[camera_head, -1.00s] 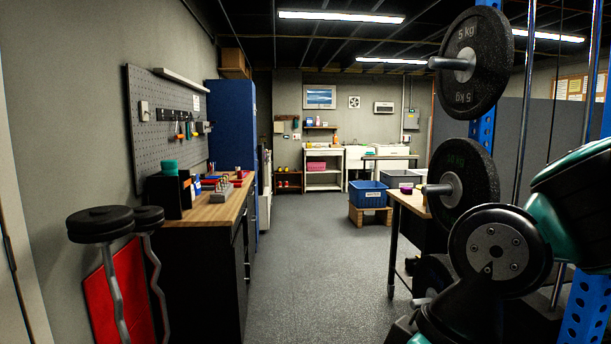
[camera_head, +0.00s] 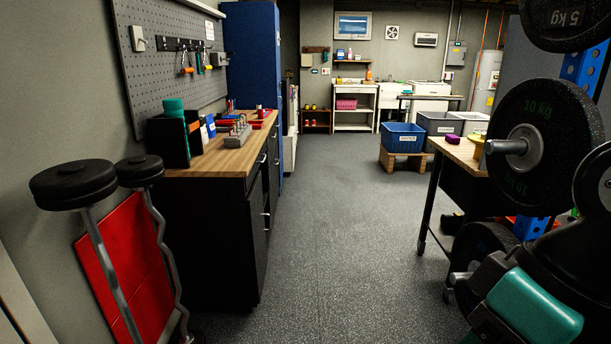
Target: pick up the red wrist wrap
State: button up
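I cannot single out a red wrist wrap with certainty. Small red items (camera_head: 258,124) lie toward the far end of the wooden counter top (camera_head: 224,160) on the left, too small to identify. My gripper is not in view; only dark and teal parts of my arm show at the lower right, with no fingers visible.
Weight plates on a rack (camera_head: 540,150) and a wooden-topped bench (camera_head: 462,152) with a purple item (camera_head: 453,140) stand right. A barbell stand with a red panel (camera_head: 128,265) is at the left. A blue bin (camera_head: 404,138) stands farther back. The middle floor is clear.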

aim_at(262, 115)
jog(key=i, duration=8.05)
jog(key=u, duration=3.6)
